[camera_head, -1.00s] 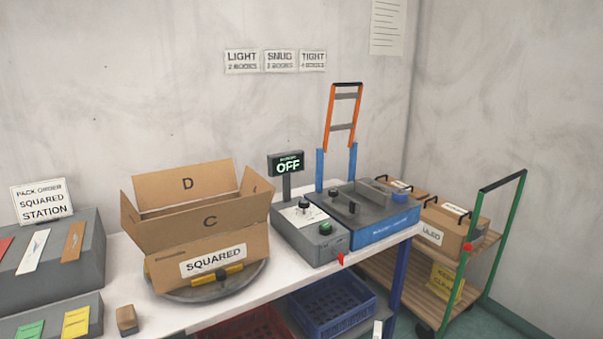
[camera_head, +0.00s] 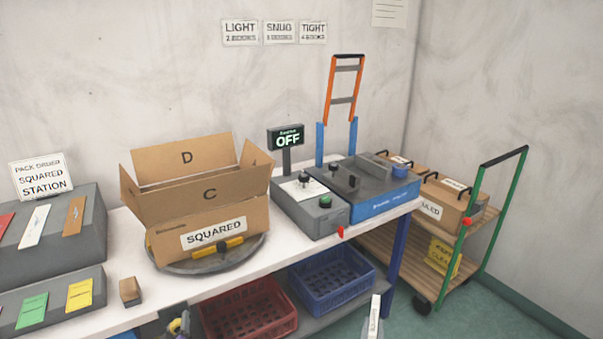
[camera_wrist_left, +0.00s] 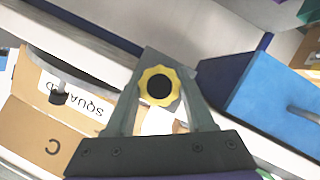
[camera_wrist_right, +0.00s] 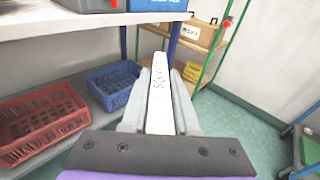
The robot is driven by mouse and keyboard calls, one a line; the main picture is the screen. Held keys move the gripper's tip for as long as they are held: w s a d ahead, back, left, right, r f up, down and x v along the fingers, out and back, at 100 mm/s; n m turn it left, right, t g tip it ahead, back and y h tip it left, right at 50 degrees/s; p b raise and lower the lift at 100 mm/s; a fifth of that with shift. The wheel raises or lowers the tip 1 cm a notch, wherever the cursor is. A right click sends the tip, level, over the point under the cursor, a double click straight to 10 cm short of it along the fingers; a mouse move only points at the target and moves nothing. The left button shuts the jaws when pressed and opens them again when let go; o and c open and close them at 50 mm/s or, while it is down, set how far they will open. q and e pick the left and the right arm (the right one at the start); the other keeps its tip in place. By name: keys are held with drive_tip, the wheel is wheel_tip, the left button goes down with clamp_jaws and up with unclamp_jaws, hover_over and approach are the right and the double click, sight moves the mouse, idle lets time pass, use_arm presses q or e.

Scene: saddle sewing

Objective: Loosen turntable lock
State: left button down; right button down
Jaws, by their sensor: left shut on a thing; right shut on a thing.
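A yellow scalloped knob with a black centre (camera_wrist_left: 159,87) sits between the fingertips of my left gripper (camera_wrist_left: 162,96), which is shut on it. In the head view the left gripper (camera_head: 178,325) shows only in part at the bottom edge, in front of the table. The grey round turntable (camera_head: 170,266) carries an open cardboard box (camera_head: 165,246) labelled SQUARED, with a yellow-and-black bar at its front. My right gripper (camera_wrist_right: 158,100) is shut on a white lettered strip-like tool (camera_wrist_right: 160,95), held in front of the table and also seen in the head view (camera_head: 373,316).
A red crate (camera_head: 248,318) and a blue crate (camera_head: 333,279) stand on the lower shelf. A grey control box (camera_head: 318,216) with an OFF display (camera_head: 287,138) and a blue-sided unit (camera_head: 385,201) stand right of the turntable. A wooden cart (camera_head: 440,265) is at the right.

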use_arm(q)
drive_tip(key=shift+f+n+b, duration=0.1)
drive_tip(key=shift+n+b, duration=0.25)
drive_tip(key=shift+n, duration=0.05)
use_arm(e)
drive_tip(key=shift+f, duration=0.45)
use_arm(q)
drive_tip(key=shift+n+t+h+b, duration=0.3)
drive_tip(key=shift+n+t+b, duration=0.05)
drive_tip(key=shift+n+t, duration=0.05)
use_arm(e)
drive_tip(key=shift+f, duration=0.45)
use_arm(q)
drive_tip(key=shift+r+p, duration=0.2)
drive_tip(key=shift+p, duration=0.1)
use_arm(e)
drive_tip(key=shift+r, duration=0.4)
use_arm(q)
drive_tip(key=shift+f+n+p, duration=0.1)
drive_tip(key=shift+n+p, duration=0.3)
drive_tip(key=shift+p, duration=0.2)
use_arm(e)
drive_tip(key=shift+r, duration=0.75)
use_arm(q)
drive_tip(key=shift+c, duration=1.3)
unclamp_jaws()
use_arm(e)
drive_tip(key=shift+f, duration=0.1)
